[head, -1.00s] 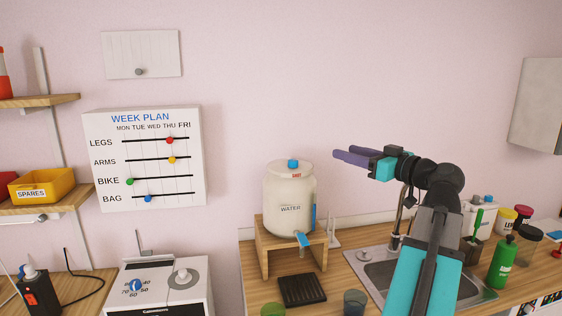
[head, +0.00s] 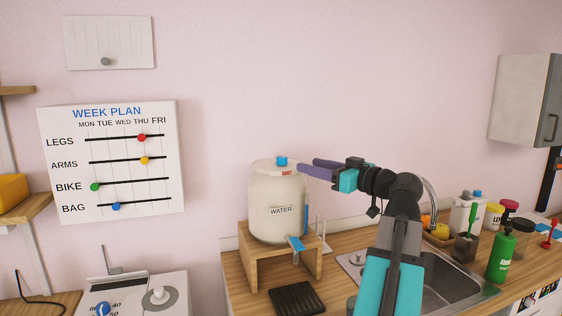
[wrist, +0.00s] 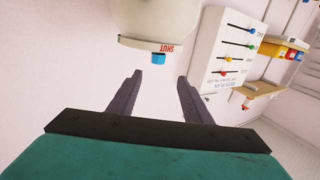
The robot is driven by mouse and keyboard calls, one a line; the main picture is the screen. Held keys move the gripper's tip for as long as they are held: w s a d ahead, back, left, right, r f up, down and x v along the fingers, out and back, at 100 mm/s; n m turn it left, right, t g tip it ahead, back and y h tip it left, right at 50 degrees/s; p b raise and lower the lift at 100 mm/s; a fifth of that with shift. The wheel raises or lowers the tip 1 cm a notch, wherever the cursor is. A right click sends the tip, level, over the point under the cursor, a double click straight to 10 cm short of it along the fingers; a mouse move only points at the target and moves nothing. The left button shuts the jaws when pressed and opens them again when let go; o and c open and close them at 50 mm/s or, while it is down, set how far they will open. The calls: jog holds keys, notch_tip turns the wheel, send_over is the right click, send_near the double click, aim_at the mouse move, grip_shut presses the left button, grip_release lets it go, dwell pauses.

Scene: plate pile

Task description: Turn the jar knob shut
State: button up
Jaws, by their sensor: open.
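The white jar (head: 276,211), lettered WATER, stands upright on a wooden stand, with a blue knob (head: 281,161) on top of its lid. A red mark shows on the lid beside the knob. In the wrist view the jar (wrist: 155,15) appears upside down, with the blue knob (wrist: 158,59) and the word SHUT on a small label. My gripper (head: 308,167) is open and empty, close to the right of the jar lid at about knob height. In the wrist view the knob lies beyond the fingertips (wrist: 160,75), not between the fingers.
A blue tap (head: 296,243) sticks out low on the jar's front. The wooden stand (head: 262,270) rests on the counter, with a black drip tray (head: 297,298) in front. A sink (head: 445,285) and faucet are to the right, with a green bottle (head: 501,257) beyond.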

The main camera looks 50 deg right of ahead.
aim_at(286, 158)
jog(key=shift+s+d, duration=0.15)
jog(key=shift+s, duration=0.05)
jog(key=w+p, duration=0.1)
jog(key=w, duration=0.5)
jog(key=w+p, duration=0.2)
jog(key=w, duration=0.3)
jog(key=shift+w+d+r, duration=0.15)
jog(key=shift+w+d, duration=0.05)
jog(key=shift+w, duration=0.15)
jog(key=shift+w+p, duration=0.35)
jog(key=shift+w, duration=0.7)
